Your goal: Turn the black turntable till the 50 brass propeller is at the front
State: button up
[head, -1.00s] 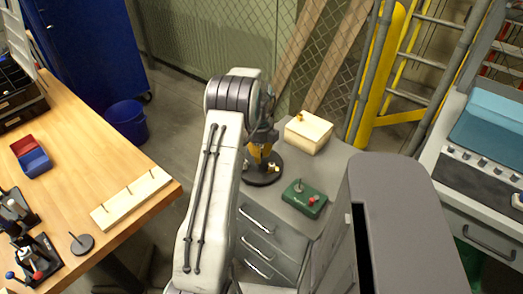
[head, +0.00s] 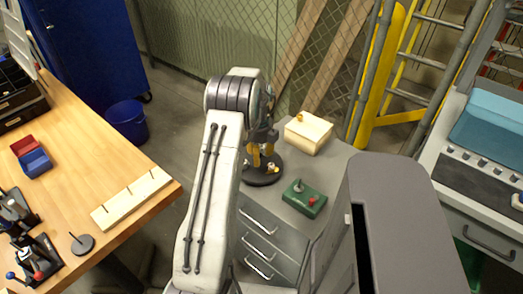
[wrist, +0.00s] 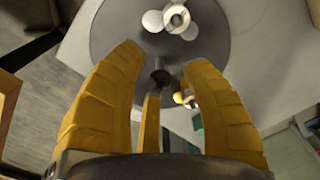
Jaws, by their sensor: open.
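The black turntable (head: 262,180) sits on the grey cabinet top, partly hidden behind my arm. In the wrist view its dark disc (wrist: 110,28) carries a white propeller (wrist: 172,18) near the top edge of the picture. A small brass-coloured piece (wrist: 181,97) shows between my fingers, partly hidden; I cannot read a size on it. A dark round knob (wrist: 162,77) stands near the fingertips.
A cream box (head: 308,134) with a brass-coloured piece on top stands behind the turntable. A wooden bench (head: 120,150) is at left, and a tall grey cabinet (head: 405,210) is at right front.

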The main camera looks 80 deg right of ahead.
jog(key=shift+r+p, duration=3.05)
jog(key=shift+r, duration=1.4)
jog(key=r+p, duration=0.1)
jog(key=p, duration=0.1)
jog(key=shift+p, duration=0.4)
jog(key=shift+n+p, duration=0.5)
jog(key=shift+p, duration=0.55)
jog(key=shift+r+p, duration=0.1)
jog(key=shift+p, duration=0.25)
jog(key=shift+p, duration=0.4)
jog(key=shift+f+n, duration=0.2)
jog(key=shift+n, duration=0.1)
jog(key=shift+f, duration=0.2)
jog(key=shift+f+b, duration=3.35)
jog(key=shift+f, duration=1.45)
